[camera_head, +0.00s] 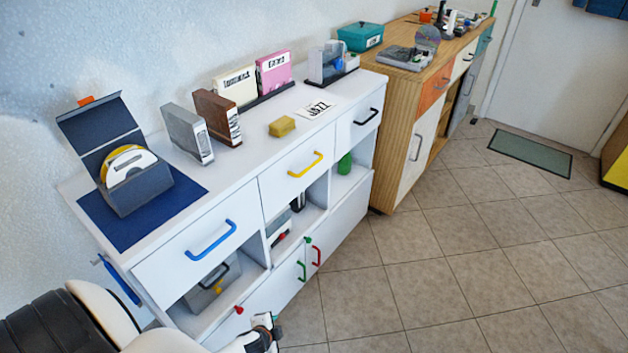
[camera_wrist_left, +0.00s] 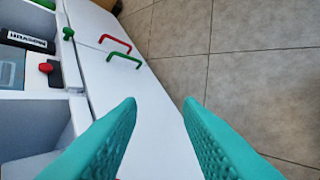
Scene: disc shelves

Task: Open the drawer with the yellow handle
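The yellow handle (camera_head: 305,165) is on the middle top drawer (camera_head: 283,182) of the white cabinet. The drawer front looks flush with its neighbours, so it appears shut. My left gripper (camera_head: 268,328) is low in front of the cabinet's lower left part, below and to the left of the yellow handle and well apart from it. In the left wrist view its two teal fingers (camera_wrist_left: 160,125) are spread with nothing between them, and the lower cabinet doors lie beyond. The yellow handle is not in the left wrist view. My right gripper is in neither view.
Drawers with a blue handle (camera_head: 211,241) and a black handle (camera_head: 367,117) flank the yellow one. Green (camera_head: 301,271) and red (camera_head: 316,256) door handles stick out below. A wooden cabinet (camera_head: 400,120) stands beyond. The tiled floor (camera_head: 450,260) to the right is clear.

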